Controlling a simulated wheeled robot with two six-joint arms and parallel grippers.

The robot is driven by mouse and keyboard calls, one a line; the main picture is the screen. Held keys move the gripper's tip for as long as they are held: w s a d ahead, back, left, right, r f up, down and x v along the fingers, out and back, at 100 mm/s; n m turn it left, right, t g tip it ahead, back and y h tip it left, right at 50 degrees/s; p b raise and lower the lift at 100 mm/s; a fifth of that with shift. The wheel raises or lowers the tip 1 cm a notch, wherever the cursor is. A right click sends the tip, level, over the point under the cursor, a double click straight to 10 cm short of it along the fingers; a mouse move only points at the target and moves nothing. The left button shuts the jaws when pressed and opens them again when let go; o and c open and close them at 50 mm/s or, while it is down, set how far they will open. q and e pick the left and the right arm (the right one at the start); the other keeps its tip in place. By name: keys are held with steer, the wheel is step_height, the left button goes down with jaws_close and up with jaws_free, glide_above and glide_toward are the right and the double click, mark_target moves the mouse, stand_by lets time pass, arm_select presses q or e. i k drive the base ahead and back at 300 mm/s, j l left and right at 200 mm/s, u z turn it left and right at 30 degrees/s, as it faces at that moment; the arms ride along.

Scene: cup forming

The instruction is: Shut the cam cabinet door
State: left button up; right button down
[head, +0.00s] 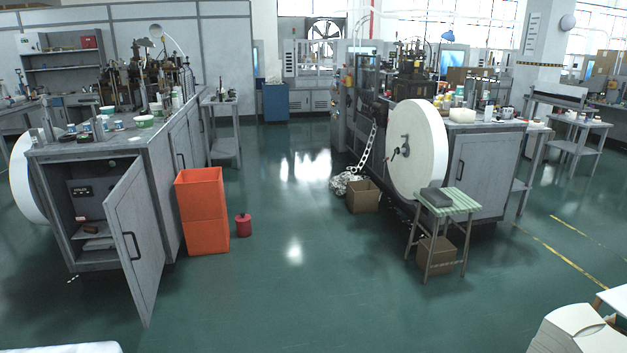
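The cam cabinet door (133,240) stands wide open at the front end of the grey machine cabinet on the left. It is a grey panel with a dark vertical handle (131,246), hinged on the cabinet's right front edge, and it swings out toward me. The open cabinet interior (88,205) shows a dark control box and a shelf with folded pale items. Neither of my grippers is in view.
Stacked orange crates (203,212) and a red canister (243,226) stand right of the door. The green floor (300,290) in the middle is clear. A small striped table (445,203) stands at the right. White stacks (570,325) are at the lower right.

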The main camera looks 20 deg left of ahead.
mark_target(131, 214)
steer(key=i+j+u, duration=0.1)
steer(key=i+u, duration=0.2)
steer(key=u, duration=0.15)
steer(key=i+u, duration=0.45)
steer(key=i+l+u, duration=0.15)
steer(key=u, duration=0.25)
steer(key=i+l+u, duration=0.2)
steer(key=u, duration=0.25)
steer(key=i+l+u, duration=0.25)
steer(key=i+l, duration=0.25)
steer(key=i, duration=0.05)
